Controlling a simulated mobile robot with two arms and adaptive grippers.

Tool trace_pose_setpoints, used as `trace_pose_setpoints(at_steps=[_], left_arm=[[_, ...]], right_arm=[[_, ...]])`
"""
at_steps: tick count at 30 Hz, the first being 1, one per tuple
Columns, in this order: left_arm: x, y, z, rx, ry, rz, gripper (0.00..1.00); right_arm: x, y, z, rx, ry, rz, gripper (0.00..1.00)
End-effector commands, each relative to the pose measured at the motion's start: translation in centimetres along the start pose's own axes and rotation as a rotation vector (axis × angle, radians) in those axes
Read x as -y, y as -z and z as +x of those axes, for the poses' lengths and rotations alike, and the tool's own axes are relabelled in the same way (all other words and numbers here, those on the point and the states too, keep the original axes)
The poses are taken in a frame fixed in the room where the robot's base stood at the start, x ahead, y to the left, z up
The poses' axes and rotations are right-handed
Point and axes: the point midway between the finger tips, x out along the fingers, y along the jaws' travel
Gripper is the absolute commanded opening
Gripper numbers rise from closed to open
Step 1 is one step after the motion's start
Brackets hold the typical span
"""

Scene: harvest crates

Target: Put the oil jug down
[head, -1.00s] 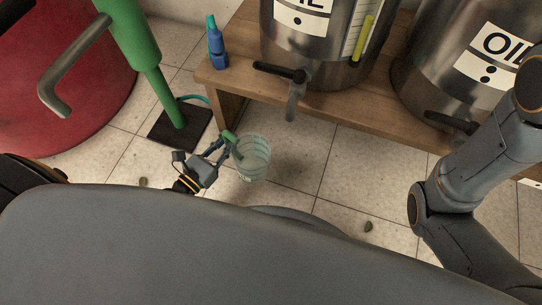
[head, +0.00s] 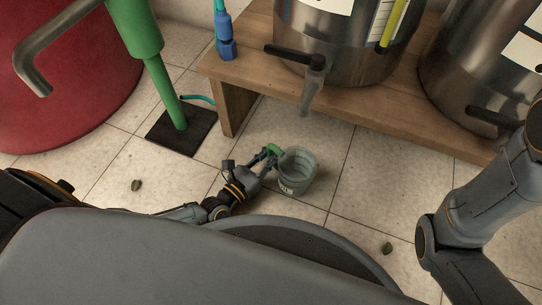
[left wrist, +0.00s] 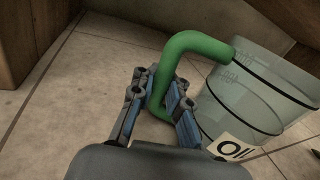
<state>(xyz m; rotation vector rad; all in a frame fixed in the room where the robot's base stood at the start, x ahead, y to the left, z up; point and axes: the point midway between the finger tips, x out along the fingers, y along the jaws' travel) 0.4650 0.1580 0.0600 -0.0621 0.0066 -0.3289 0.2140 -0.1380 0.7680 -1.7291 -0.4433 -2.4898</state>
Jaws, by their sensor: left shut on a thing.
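The oil jug (head: 301,172) is a clear, greenish pail-like vessel with a green handle and a white OIL label. In the head view it is low over the tiled floor, in front of the wooden bench. My left gripper (head: 270,156) is at its left side, shut on the green handle. In the left wrist view, the fingers (left wrist: 162,100) close around the handle, and the jug (left wrist: 238,108) is to their right. I cannot tell whether its base touches the floor. My right gripper is out of view; only its arm shows at the right.
A wooden bench (head: 240,73) carries steel oil drums (head: 345,45) with taps and a blue bottle (head: 226,45). A green post (head: 165,90) on a dark base plate stands left, beside a red barrel (head: 70,95). Floor tiles (head: 340,205) around the jug are mostly clear.

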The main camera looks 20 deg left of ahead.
Motion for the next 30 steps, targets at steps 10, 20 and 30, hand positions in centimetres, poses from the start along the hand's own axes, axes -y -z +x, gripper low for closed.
trace_pose_setpoints(at_steps=[10, 20, 30], left_arm=[[-0.1, 0.1, 0.0, 0.001, -0.001, 0.001, 0.18], [0.0, 0.1, 0.0, 0.001, -0.001, 0.0, 0.37], [0.0, -0.5, -3.1, -0.005, 0.001, 0.0, 0.37]], right_arm=[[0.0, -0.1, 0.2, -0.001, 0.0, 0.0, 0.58], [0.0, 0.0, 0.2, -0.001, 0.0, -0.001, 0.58], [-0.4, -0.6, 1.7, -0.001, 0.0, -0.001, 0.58]])
